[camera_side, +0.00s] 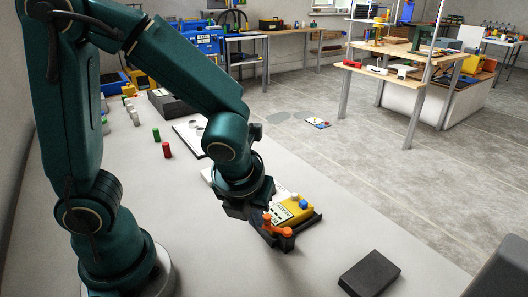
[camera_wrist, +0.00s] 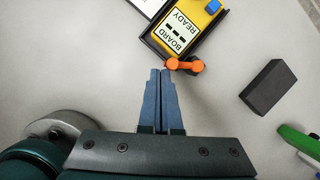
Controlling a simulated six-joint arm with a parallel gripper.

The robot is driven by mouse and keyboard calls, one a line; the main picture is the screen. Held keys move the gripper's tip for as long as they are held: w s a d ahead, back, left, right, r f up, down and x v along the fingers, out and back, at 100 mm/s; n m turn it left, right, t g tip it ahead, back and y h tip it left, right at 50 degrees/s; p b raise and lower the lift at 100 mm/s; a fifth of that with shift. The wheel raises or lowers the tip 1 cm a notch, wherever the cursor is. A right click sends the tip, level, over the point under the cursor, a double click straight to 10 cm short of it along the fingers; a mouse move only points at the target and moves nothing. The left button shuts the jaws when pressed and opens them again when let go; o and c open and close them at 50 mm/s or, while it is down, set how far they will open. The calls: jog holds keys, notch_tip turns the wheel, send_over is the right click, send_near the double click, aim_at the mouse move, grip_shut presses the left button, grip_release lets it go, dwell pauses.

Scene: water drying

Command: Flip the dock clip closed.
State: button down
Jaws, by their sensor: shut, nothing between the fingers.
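The orange dock clip (camera_wrist: 184,65) lies across the near end of the black dock (camera_wrist: 221,30); in the side view the clip (camera_side: 277,225) sits at the dock's front end. A yellow board (camera_wrist: 204,17) with a white "BOARD READY" label and a blue knob rests in the dock, and it also shows in the side view (camera_side: 299,207). My gripper (camera_wrist: 161,74) is shut and empty, its fingertips just short of and slightly left of the clip, with a small gap in the picture. I cannot tell its height over the table. In the side view its fingers are mostly hidden.
A dark block (camera_side: 369,273) lies to the right on the grey table and also shows in the wrist view (camera_wrist: 267,87). A red cylinder (camera_side: 167,150) and a green cylinder (camera_side: 156,135) stand farther back. The table between dock and dark block is clear.

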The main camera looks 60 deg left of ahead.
jog(key=shift+w+a, duration=0.85)
jog(key=shift+a, duration=0.1)
jog(key=shift+d, duration=0.1)
dwell(0.9)
jog(key=shift+w+d, duration=0.45)
jog(key=shift+d, duration=0.3)
jog(key=s, duration=0.4)
jog(key=shift+s+a, duration=0.15)
jog(key=shift+s, duration=0.25)
jog(key=a+v, duration=0.2)
jog(key=v, duration=0.7)
jog(key=shift+s+d+r, duration=0.15)
jog(key=shift+s+r, duration=0.3)
